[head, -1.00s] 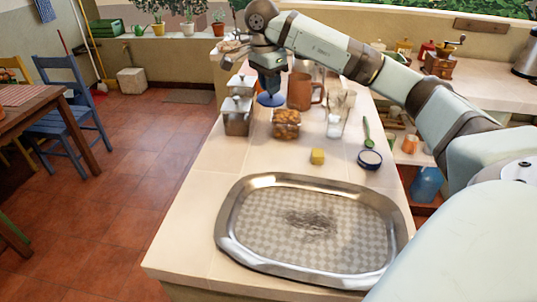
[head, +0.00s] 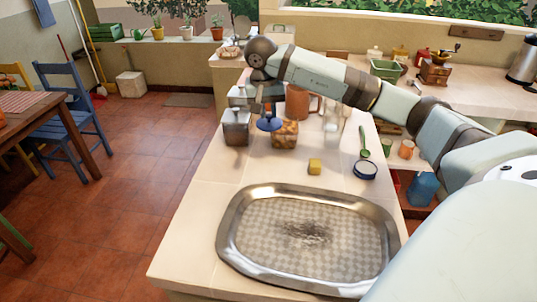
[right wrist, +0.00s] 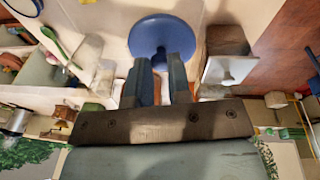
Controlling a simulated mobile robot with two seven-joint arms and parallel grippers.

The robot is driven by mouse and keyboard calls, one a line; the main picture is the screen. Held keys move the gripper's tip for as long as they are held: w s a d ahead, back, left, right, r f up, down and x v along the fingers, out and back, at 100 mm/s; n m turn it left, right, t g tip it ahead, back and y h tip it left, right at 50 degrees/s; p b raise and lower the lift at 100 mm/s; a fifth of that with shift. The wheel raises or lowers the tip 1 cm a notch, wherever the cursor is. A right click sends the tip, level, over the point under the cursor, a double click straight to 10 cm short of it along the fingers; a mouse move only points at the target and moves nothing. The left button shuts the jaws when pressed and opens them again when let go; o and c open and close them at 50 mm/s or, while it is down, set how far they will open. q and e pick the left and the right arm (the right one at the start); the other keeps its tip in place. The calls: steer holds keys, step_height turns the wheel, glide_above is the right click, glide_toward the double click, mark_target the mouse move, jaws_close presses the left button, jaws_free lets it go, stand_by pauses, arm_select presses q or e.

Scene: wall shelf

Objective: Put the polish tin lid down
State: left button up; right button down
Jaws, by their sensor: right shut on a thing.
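The polish tin lid is a round blue disc (head: 269,124), held by my right gripper (head: 269,108). In the head view it overlaps the upper left of a jar with orange-brown contents. In the right wrist view the blue lid (right wrist: 162,35) lies at the tips of my right gripper's two fingers (right wrist: 163,68), which are shut on it. Its exact height above the counter is hard to tell. A round, dark-blue-rimmed open tin (head: 365,170) sits on the counter at the right. My left gripper is not in view.
Metal canisters (head: 236,128) stand left of the lid, the jar (head: 286,138) close at its right. A brown mug (head: 298,103) is behind. A yellow block (head: 314,167) and green spoon (head: 364,142) lie farther right. A silver-rimmed tray (head: 232,250) fills the front; the counter left of the block is clear.

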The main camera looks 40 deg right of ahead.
mark_target(264, 126)
step_height(264, 126, down, 15)
steer(key=shift+f, duration=0.2)
stand_by(0.3)
steer(key=c, duration=1.1)
jaws_free()
steer(key=shift+o, duration=0.2)
steer(key=r, duration=0.4)
steer(key=a+r, duration=0.1)
steer(key=r, duration=0.3)
steer(key=a+r, duration=0.1)
steer(key=r, duration=0.3)
steer(key=shift+s, duration=0.2)
steer(key=shift+f, duration=0.1)
